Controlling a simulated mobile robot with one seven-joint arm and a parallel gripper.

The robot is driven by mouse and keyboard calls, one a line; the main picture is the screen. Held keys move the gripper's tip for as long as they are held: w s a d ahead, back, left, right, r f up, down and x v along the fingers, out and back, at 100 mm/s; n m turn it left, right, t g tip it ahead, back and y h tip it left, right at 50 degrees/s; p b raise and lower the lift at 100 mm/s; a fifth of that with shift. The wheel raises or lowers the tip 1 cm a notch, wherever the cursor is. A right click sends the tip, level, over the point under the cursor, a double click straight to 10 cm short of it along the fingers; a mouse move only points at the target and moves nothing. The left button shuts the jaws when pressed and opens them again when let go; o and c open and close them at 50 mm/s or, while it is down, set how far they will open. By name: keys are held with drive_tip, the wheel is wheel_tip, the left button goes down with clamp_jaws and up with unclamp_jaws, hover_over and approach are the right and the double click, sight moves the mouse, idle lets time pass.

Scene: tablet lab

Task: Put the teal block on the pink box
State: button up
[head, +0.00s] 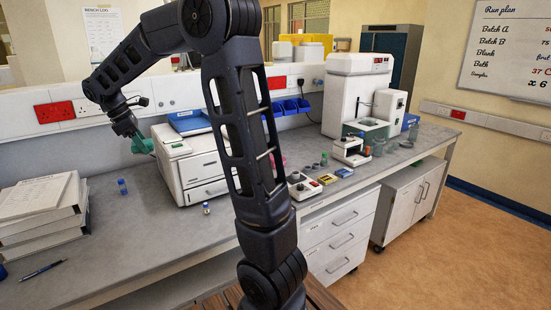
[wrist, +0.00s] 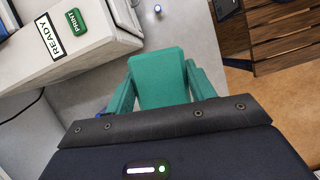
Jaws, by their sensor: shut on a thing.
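The teal block (wrist: 157,68) is between the two teal fingers of my gripper (wrist: 160,88) in the wrist view. My gripper is shut on it. In the head view, the teal block (head: 145,146) shows as a small teal shape at the end of my arm, at the left, by the white printer's left side. Block and fingers are hard to tell apart there. A small pink patch (head: 283,160) shows beside my arm link near the middle of the head view. It may be part of the pink box; most of it is hidden behind my arm.
A white printer (head: 190,165) stands on the grey bench. Stacked binders (head: 42,210) and a pen (head: 42,271) lie at the left. Lab instruments (head: 352,150) crowd the right part. The front left bench is mostly clear.

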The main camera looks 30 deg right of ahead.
drive_tip(key=w+d, duration=0.3)
drive_tip(key=d, duration=0.1)
drive_tip(key=w+d, duration=0.8)
drive_tip(key=shift+f, duration=0.2)
drive_tip(key=w+d, duration=0.4)
drive_tip(key=d, duration=0.4)
drive_tip(key=w+d, duration=0.3)
drive_tip(key=d, duration=0.6)
drive_tip(key=d+n, duration=0.2)
drive_tip(key=d, duration=3.4)
drive_tip(key=shift+t, duration=0.3)
drive_tip(key=f, duration=2.5)
drive_tip(key=shift+w+d, duration=0.25)
drive_tip(key=shift+d, duration=0.1)
drive_tip(key=shift+f, duration=0.1)
drive_tip(key=o, duration=0.9)
drive_tip(key=shift+f, duration=0.1)
drive_tip(key=shift+o, duration=0.5)
